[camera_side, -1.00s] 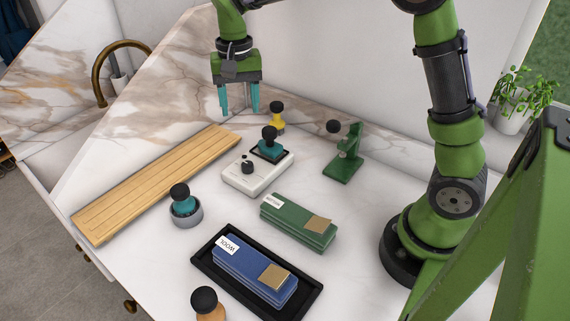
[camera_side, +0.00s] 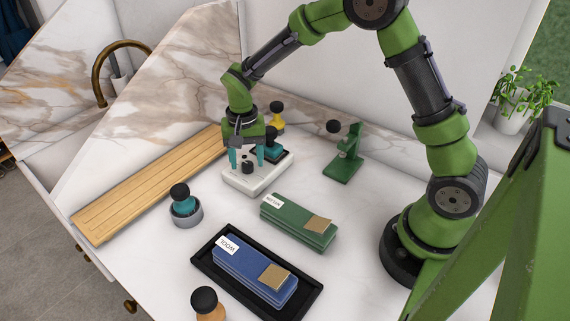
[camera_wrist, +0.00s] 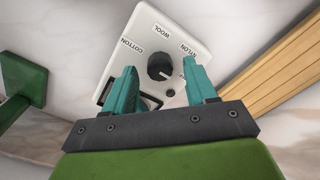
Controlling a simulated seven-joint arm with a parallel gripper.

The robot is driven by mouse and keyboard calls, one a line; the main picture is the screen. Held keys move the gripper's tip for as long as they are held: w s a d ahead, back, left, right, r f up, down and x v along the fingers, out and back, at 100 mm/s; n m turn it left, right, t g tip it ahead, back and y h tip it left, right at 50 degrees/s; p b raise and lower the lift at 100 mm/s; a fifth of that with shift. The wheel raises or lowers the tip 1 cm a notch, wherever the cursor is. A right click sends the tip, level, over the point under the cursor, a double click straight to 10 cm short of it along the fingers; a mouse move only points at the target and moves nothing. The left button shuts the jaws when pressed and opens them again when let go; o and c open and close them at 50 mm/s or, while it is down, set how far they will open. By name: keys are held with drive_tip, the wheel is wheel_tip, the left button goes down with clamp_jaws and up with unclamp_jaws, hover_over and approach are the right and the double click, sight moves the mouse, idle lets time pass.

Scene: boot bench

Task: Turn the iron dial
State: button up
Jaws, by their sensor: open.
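The iron dial is a black knob (camera_wrist: 159,66) on a white base (camera_wrist: 147,27). Labels around it read COTTON, WOOL and NYLON. A pale mark shows at the knob's lower right edge; I cannot tell its exact setting. In the side view the dial (camera_side: 247,167) sits on the front of the white base (camera_side: 262,187), with a teal piece with a black ball knob (camera_side: 271,131) behind it. My gripper (camera_side: 246,165) points down over the dial. In the wrist view its open teal fingers (camera_wrist: 158,75) stand either side of the knob, with visible gaps.
A wooden board (camera_side: 150,185) lies left. A teal-topped piece in a grey cup (camera_side: 188,217) stands in front. A green block (camera_side: 290,222), a blue block marked WOOL (camera_side: 245,264) in a black tray (camera_side: 313,299), and a green stand (camera_side: 346,160) lie nearby.

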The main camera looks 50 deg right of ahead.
drive_tip(key=shift+f, duration=0.55)
clamp_jaws()
drive_tip(key=shift+n, duration=0.4)
drive_tip(key=n, duration=0.5)
drive_tip(key=shift+n, duration=0.3)
drive_tip(key=n, duration=0.5)
drive_tip(key=shift+n, duration=0.3)
